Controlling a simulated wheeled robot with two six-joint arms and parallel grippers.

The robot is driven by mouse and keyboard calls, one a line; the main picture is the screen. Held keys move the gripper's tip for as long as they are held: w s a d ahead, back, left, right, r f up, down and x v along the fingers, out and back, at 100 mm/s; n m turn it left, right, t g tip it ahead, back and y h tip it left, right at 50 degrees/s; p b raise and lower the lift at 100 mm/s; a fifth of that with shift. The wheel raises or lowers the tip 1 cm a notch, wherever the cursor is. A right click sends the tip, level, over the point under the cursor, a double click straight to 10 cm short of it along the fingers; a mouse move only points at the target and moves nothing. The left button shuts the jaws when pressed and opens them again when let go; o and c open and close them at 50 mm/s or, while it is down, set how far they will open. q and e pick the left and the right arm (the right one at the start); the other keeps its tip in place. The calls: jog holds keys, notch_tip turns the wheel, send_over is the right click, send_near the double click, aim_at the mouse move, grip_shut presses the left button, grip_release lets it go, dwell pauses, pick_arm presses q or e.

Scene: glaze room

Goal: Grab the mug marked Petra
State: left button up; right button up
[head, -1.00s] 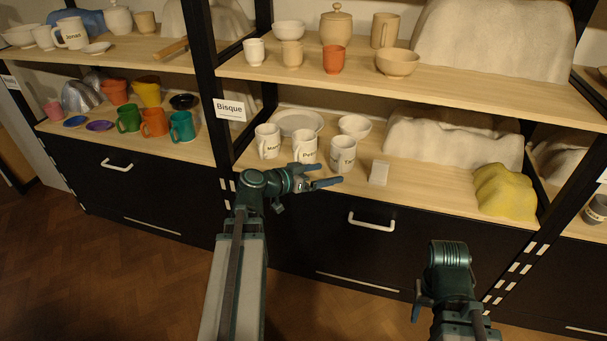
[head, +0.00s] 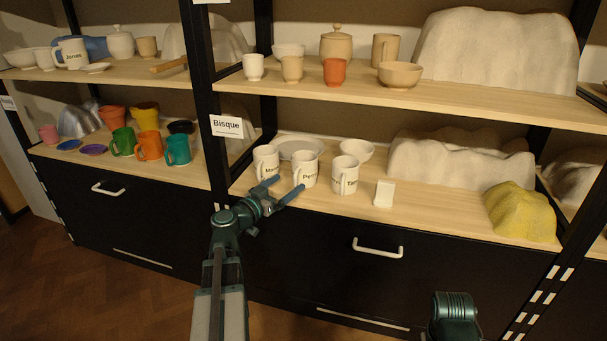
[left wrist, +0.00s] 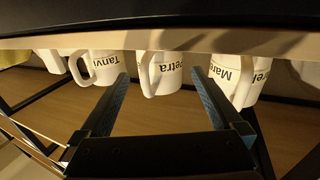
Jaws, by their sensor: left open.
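The white mug marked Petra (head: 306,172) stands upright on the lower shelf, between the mug marked with a name starting "Ma" (head: 265,162) and the mug marked "Ta" (head: 345,176). In the left wrist view, which is upside down, the Petra mug (left wrist: 168,80) shows its name and its handle. My left gripper (head: 286,185) is open at the shelf's front edge, its fingers pointing at the Petra mug. In the left wrist view the mug appears between the spread fingertips; whether they are beside it or short of it I cannot tell. My right gripper is out of view.
The upper shelf (head: 440,97) runs above. A drawer handle (head: 378,248) sticks out below.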

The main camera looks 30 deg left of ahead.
aim_at(303, 170)
pick_arm(q)
jog(key=shift+w+d, duration=0.2)
jog(key=shift+w, duration=1.65)
jog(key=w, duration=0.5)
jog(key=shift+w+d+r+p, duration=0.1)
jog(key=shift+d+r+p, duration=0.15)
jog(key=shift+d+p, duration=0.1)
jog(key=c, duration=1.3)
jog(key=shift+r, duration=0.1)
notch_tip(303, 170, up, 10)
jog(key=p, duration=1)
